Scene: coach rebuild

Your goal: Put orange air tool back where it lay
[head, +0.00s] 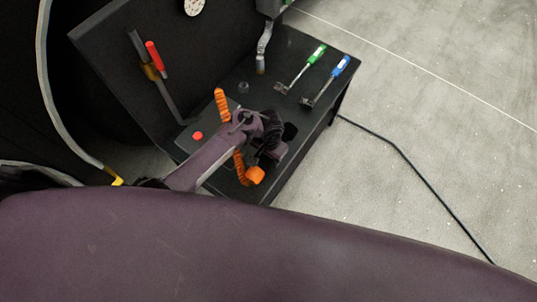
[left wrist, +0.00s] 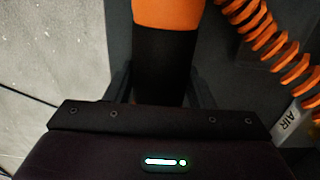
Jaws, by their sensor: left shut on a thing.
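The orange air tool (head: 256,175) is partly hidden under my left gripper (head: 272,152) in the head view, above the front part of the dark bench. In the left wrist view, the tool has an orange body (left wrist: 168,14) and a black section (left wrist: 165,62). My left gripper's fingers (left wrist: 162,85) stand on both sides of that black section, shut on it. Whether the tool touches the bench top is unclear. An orange coiled hose (head: 221,102) shows on both sides of my left arm, its middle hidden. My right gripper is not in view.
The dark bench (head: 325,62) bears a green-handled tool (head: 315,55) and a blue-handled tool (head: 340,68) at the right. A red button (head: 197,136) is left of my wrist. A red-handled tool (head: 154,56) is on the upright panel (head: 110,55). A cable (head: 420,175) crosses the floor.

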